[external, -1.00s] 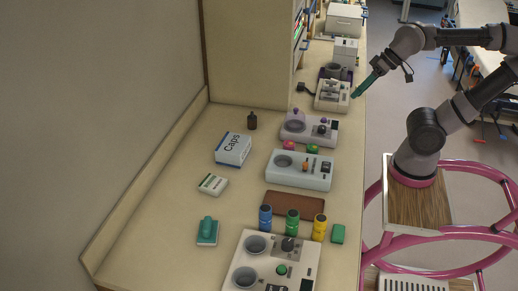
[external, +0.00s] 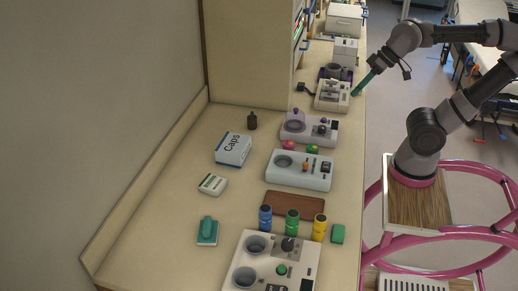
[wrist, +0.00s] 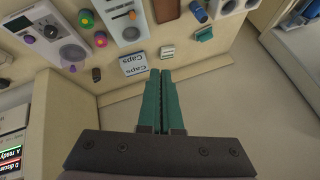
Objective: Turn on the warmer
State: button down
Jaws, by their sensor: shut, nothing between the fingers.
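My gripper (external: 355,94) has teal fingers and points down-left beside the beige device (external: 332,96) at the bench's right edge. Contact cannot be told. In the wrist view the fingers (wrist: 161,75) are together with nothing between them. No device is readably labelled as the warmer. A pale device (external: 300,180) has one grey well and an orange lever; it also shows in the wrist view (wrist: 124,33). Behind it is a device with a purple dome and knob (external: 317,137). A larger console (external: 251,261) in front has two wells, a black knob and a green button.
A Caps box (external: 233,150), a smaller box (external: 212,185) and a teal object (external: 207,232) lie left on the bench. Blue (external: 265,218), green (external: 292,223) and yellow (external: 319,228) bottles stand by a brown mat (external: 294,202). A tall cabinet (external: 247,55) stands behind.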

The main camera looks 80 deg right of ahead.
jog(key=w+a+n+g, duration=0.3)
jog(key=w+a+n, duration=0.3)
jog(key=w+a, duration=0.45)
jog(key=w+a+n+g, duration=0.2)
jog(key=w+a+n, duration=0.45)
jog(key=a, duration=0.75)
jog(key=n+g+h, duration=0.2)
jog(key=n+g, duration=0.2)
jog(key=n, duration=0.5)
send_over(283, 290)
jog(key=w, duration=0.3)
notch_tip(283, 290, down, 17)
jog(key=shift+s+f, duration=0.15)
jog(key=shift+s, duration=0.05)
jog(key=shift+f, duration=0.1)
jog(key=f, duration=0.4)
jog(key=s+f, duration=0.1)
jog(key=f, duration=0.4)
jog(key=s+f, duration=0.1)
jog(key=f, duration=0.3)
jog(key=shift+s+f, duration=0.1)
jog(key=shift+f, duration=0.2)
jog(key=shift+f+t, duration=0.1)
jog(key=shift+t, duration=0.2)
